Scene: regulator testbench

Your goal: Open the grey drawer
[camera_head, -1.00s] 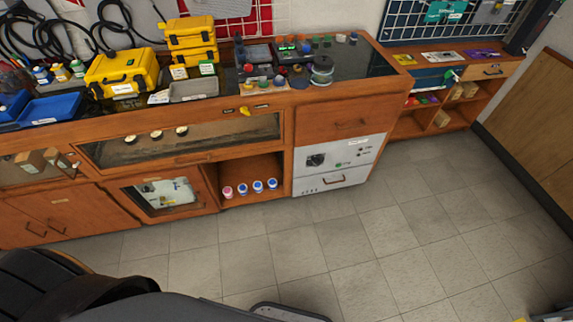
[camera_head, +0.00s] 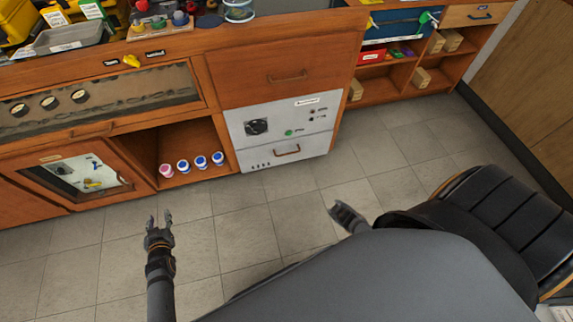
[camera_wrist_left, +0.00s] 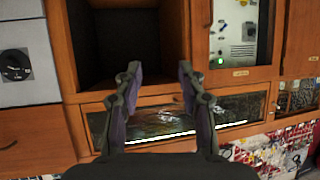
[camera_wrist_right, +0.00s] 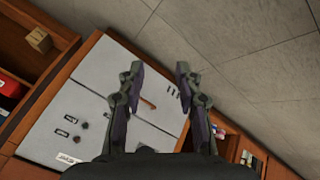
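The grey drawer (camera_head: 262,156) is the lower front of a grey unit in the wooden bench, with a brown bar handle (camera_head: 287,151). It looks closed. In the right wrist view the drawer (camera_wrist_right: 112,62) lies tilted, its handle (camera_wrist_right: 147,102) showing between my right gripper's fingers but beyond them. My right gripper (camera_head: 341,210) is open and empty, in front of the unit and apart from it. My left gripper (camera_head: 158,220) is open and empty, further left over the floor. In the left wrist view the unit (camera_wrist_left: 22,90) shows at the left edge.
The grey panel above the drawer has a black knob (camera_head: 257,127) and a green button (camera_head: 289,133). A wooden drawer (camera_head: 250,75) sits above it. Left of the unit, an open shelf holds several small lidded jars (camera_head: 201,162). The tiled floor (camera_head: 235,235) in front is clear.

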